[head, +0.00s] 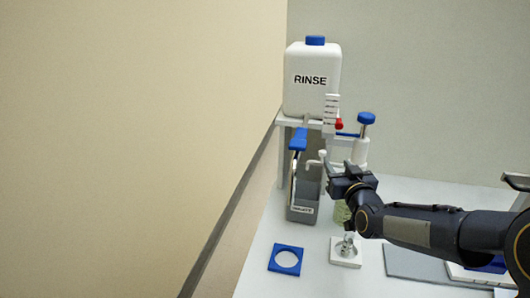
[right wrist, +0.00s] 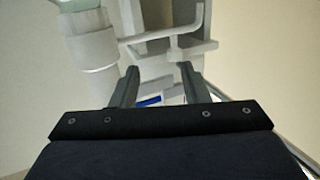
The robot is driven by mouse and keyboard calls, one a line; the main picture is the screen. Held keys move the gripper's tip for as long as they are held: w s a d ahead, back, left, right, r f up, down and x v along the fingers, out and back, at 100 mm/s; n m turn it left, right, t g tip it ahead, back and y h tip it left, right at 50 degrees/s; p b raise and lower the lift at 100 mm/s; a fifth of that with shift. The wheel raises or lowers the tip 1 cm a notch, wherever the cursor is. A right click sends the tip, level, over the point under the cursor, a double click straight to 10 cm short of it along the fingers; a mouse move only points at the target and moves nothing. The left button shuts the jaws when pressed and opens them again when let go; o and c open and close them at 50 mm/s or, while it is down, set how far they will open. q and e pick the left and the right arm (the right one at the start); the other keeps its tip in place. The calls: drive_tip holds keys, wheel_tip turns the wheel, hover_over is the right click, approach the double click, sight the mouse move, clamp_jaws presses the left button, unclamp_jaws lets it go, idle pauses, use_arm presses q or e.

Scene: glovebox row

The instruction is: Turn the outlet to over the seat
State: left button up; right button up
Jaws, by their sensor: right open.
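A white dispenser (head: 361,150) with a blue knob stands behind my right gripper. Its thin white outlet (head: 321,159) reaches to the left and has a short upright end. In the right wrist view the outlet (right wrist: 165,38) crosses just beyond the fingertips, beside the dispenser's white body (right wrist: 92,48). My right gripper (head: 333,172) is open, with nothing between its fingers, and close to the outlet; I cannot tell whether it touches. A blue square plate with a round hole (head: 273,265), perhaps the seat, lies flat at the front left. My left gripper is not in view.
A white RINSE bottle (head: 297,98) stands on a raised shelf at the back. A grey holder (head: 300,214) with a label and a blue-topped item stands left of the gripper. The wall is close on the left.

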sight(324, 156)
drive_tip(key=shift+w+a+f, duration=0.15)
drive_tip(key=shift+w+a, duration=0.85)
drive_tip(key=shift+a, duration=0.2)
drive_tip(key=w, duration=0.4)
drive_tip(key=w+p, duration=0.1)
drive_tip(key=w, duration=0.1)
drive_tip(key=shift+a, duration=0.3)
drive_tip(key=shift+w, duration=0.65)
clamp_jaws()
